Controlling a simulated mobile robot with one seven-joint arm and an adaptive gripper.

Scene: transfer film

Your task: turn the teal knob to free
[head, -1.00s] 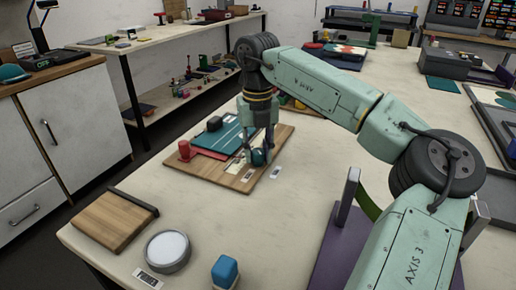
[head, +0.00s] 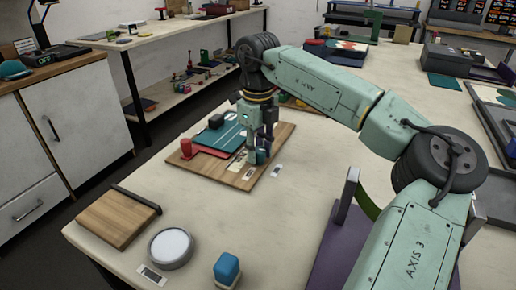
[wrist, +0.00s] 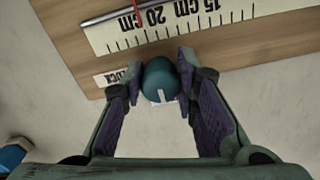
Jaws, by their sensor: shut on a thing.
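The teal knob (wrist: 158,76) is round and sits at the edge of a wooden board (wrist: 250,48). My gripper (wrist: 160,70) is shut on it, one finger on each side. A short white mark on the knob points toward the bottom of the wrist view, toward my palm. A white label reading LOCK (wrist: 112,77) lies left of the knob, partly covered by the left finger. Another white patch shows just below the knob; its text is unreadable. In the head view my gripper (head: 260,152) points down at the board's front right, and the knob (head: 263,157) is partly hidden by the fingers.
A ruler strip (wrist: 190,25) with centimetre marks lies on the board beyond the knob. A red knob (head: 186,148) and a dark teal plate (head: 219,138) are further left on the board. A round dish (head: 170,248) and a blue-topped block (head: 226,268) stand nearer on the table.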

